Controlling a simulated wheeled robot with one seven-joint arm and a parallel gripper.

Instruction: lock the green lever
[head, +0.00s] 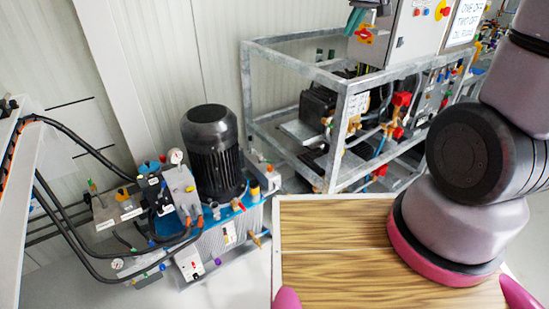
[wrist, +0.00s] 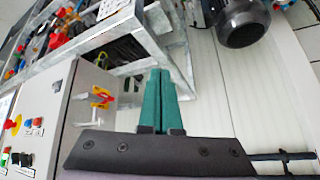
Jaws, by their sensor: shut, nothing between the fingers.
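My gripper (head: 355,18) shows as two teal fingers at the top of the head view, by the left edge of the grey control cabinet (head: 408,38). In the wrist view my gripper (wrist: 161,76) is shut, its fingers side by side with nothing between them. A red and yellow switch handle (head: 365,34) is on the cabinet just below the fingers; the handle (wrist: 102,97) is left of them in the wrist view, apart. I cannot clearly make out a green lever. A small green-topped part (head: 93,186) on the pump unit is too small to identify.
A galvanised frame (head: 345,110) with pipes and red valves stands below the cabinet. A blue-based pump unit with a black motor (head: 212,150) is at left, with black hoses. My wooden-topped base fills the lower right. White panelled wall (wrist: 235,85) lies right of the fingers.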

